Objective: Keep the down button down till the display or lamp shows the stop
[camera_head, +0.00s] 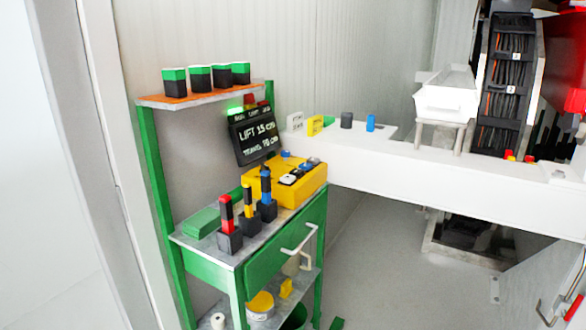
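A black display (257,136) stands tilted at the back of the green workbench. Its white text seems to read "LIFT 15 CM" and, less clearly, "TRAVEL 70 CM". On top of it are a green lamp (235,109), which looks bright, and red lamps (257,102). A yellow control box (295,191) sits on the bench below the display. Its top carries blue, white and dark buttons (290,179); their labels are too small to read, so I cannot tell which is the down button. My gripper is not in view.
Red, yellow and blue banded black-based posts (229,235) and a green block (201,222) stand on the bench in front of the box. A shelf (195,101) holds several green-and-black cups. A white beam (440,188) runs right. Floor (400,270) is open right of the bench.

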